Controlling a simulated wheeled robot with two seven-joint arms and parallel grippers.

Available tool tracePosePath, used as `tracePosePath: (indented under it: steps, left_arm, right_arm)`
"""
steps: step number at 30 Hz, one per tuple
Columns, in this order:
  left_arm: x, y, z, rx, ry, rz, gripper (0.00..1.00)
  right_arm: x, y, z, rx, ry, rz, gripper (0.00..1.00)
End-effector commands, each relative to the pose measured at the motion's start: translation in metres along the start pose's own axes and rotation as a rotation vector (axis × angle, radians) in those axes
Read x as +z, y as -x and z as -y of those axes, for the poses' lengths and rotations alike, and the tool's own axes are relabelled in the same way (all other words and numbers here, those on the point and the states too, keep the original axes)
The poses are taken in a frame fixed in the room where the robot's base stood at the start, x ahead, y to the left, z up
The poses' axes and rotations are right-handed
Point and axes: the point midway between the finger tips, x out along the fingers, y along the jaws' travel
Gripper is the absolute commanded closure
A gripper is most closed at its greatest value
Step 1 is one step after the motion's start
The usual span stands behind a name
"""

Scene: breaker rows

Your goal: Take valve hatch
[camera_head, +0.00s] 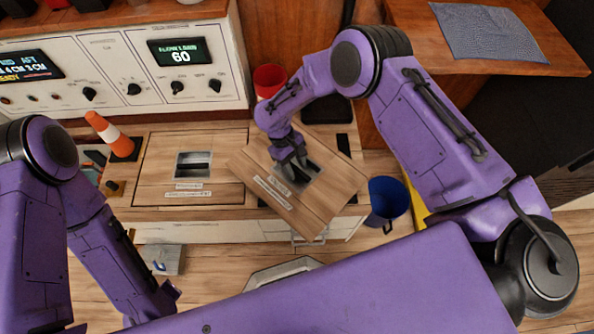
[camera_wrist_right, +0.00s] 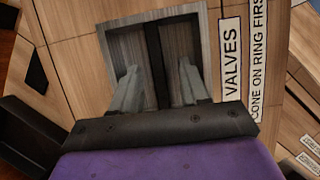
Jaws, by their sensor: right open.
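The valve hatch (camera_head: 322,205) is a wooden panel with a recessed grip and a white label. It lies skewed to the bench, its near corner sticking out past the front edge. In the right wrist view the hatch (camera_wrist_right: 75,55) shows the word VALVES beside the recess. My right gripper (camera_head: 293,165) is open with its fingers down in the recess. In the wrist view its two fingers (camera_wrist_right: 158,73) stand on either side of a dark bar, with gaps visible. Whether the hatch is raised I cannot tell. My left arm shows at left, but its gripper is hidden.
A second wooden hatch (camera_head: 150,172) lies flat to the left. A control panel (camera_head: 120,75) runs along the back left.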

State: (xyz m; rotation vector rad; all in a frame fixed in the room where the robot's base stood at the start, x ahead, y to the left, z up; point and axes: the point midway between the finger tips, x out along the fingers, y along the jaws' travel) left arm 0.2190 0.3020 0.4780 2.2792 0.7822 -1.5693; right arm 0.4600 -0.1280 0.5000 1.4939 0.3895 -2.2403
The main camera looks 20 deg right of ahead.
Motion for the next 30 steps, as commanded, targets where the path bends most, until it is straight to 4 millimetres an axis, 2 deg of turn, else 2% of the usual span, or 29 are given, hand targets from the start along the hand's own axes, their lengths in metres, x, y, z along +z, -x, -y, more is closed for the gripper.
tracePosePath:
  steps: [1, 4, 24, 26, 28, 29, 30]
  left_arm:
    - [0.0, -0.001, 0.0, 0.0, 0.0, 0.0, 0.6]
    - [0.0, -0.001, 0.0, 0.0, 0.0, 0.0, 0.6]
    - [0.002, -0.004, 0.0, 0.0, 0.0, 0.0, 0.6]
    - [0.001, -0.004, 0.0, 0.0, 0.0, 0.0, 0.6]
    - [0.001, -0.004, 0.0, 0.0, 0.0, 0.0, 0.6]
    - [0.001, -0.004, 0.0, 0.0, 0.0, 0.0, 0.6]
    - [0.001, -0.004, 0.0, 0.0, 0.0, 0.0, 0.6]
  right_arm:
    - [0.0, -0.008, -0.001, -0.001, -0.002, 0.001, 0.55]
    - [0.0, -0.015, -0.001, -0.001, -0.003, 0.0, 0.55]
    - [-0.001, -0.02, -0.002, 0.0, -0.005, -0.001, 0.55]
    - [-0.001, -0.02, -0.002, 0.0, -0.005, -0.001, 0.72]
    - [-0.001, -0.02, -0.002, 0.0, -0.005, -0.001, 0.94]
    - [-0.001, -0.02, -0.002, 0.0, -0.004, -0.001, 1.0]
    - [-0.001, -0.02, -0.002, 0.0, -0.004, -0.001, 1.0]
